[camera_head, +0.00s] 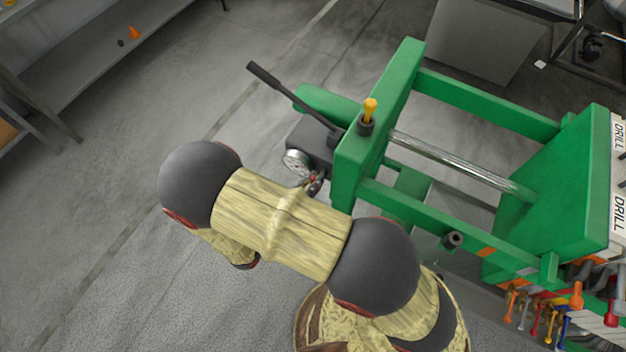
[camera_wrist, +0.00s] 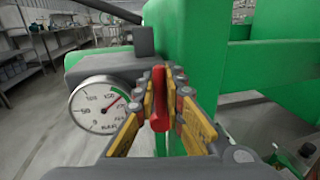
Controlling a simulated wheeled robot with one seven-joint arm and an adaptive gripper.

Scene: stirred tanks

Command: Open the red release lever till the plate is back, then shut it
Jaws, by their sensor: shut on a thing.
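The red release lever (camera_wrist: 159,112) stands upright in the middle of the wrist view, beside the pressure gauge. My gripper (camera_wrist: 165,80) has its yellow fingers closed on either side of it. In the head view my gripper (camera_head: 316,183) is small and mostly hidden behind my arm, close to the pump below the green frame, and the lever cannot be made out clearly. The large green plate (camera_head: 556,185) is at the right, at the far end of the long bare chrome rod (camera_head: 460,165).
The gauge (camera_wrist: 103,104) has a red needle in the upper right of its dial; it also shows in the head view (camera_head: 297,162). A black pump handle (camera_head: 285,90) sticks out up and left. Tools hang at the lower right. Open floor lies left.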

